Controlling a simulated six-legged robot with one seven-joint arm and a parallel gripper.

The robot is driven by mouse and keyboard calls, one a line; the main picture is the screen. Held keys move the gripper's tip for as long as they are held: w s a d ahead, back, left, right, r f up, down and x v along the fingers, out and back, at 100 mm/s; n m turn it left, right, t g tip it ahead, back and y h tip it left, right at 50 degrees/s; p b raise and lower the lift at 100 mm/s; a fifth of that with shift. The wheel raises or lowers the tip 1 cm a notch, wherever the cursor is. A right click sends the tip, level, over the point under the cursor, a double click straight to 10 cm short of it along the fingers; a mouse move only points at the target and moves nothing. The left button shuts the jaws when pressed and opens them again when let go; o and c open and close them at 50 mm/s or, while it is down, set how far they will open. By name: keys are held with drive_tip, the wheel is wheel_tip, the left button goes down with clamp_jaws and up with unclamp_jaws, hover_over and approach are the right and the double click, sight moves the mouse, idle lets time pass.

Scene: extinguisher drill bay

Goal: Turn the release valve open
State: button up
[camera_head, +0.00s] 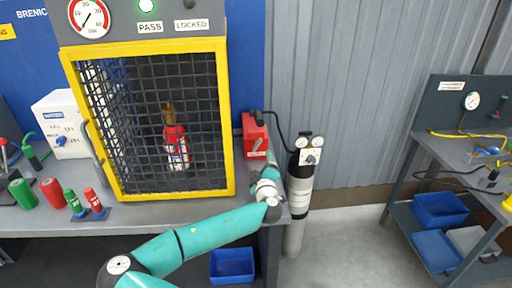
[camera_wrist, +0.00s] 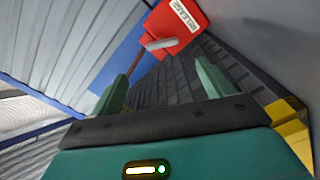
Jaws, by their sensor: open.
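The release valve is a red box (camera_head: 254,128) on the right end of the bench, beside the yellow-framed cage. In the wrist view the red box (camera_wrist: 187,20) carries a white RELEASE label, and a grey lever (camera_wrist: 160,44) sticks out from its lower part. My gripper (camera_wrist: 160,78) is open, with its two green fingers apart and nothing between them. The lever lies ahead of the fingertips, roughly between them in the picture, with a gap showing. In the head view my gripper (camera_head: 267,172) is just below the red box, and its fingers are hard to make out.
The mesh cage (camera_head: 228,120) holds a red extinguisher (camera_head: 175,145). A gas cylinder (camera_head: 298,190) with gauges stands right of the bench, joined to the red box by a black hose. Floor is clear toward the right bench (camera_head: 470,155).

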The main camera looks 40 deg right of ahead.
sight(257, 146)
drive_tip(key=x, duration=1.2)
drive_tip(key=shift+f, duration=0.15)
drive_tip(key=shift+c, duration=0.4)
drive_tip(key=c, duration=0.9)
drive_tip(key=shift+a+n, duration=0.1)
drive_tip(key=shift+n, duration=3.1)
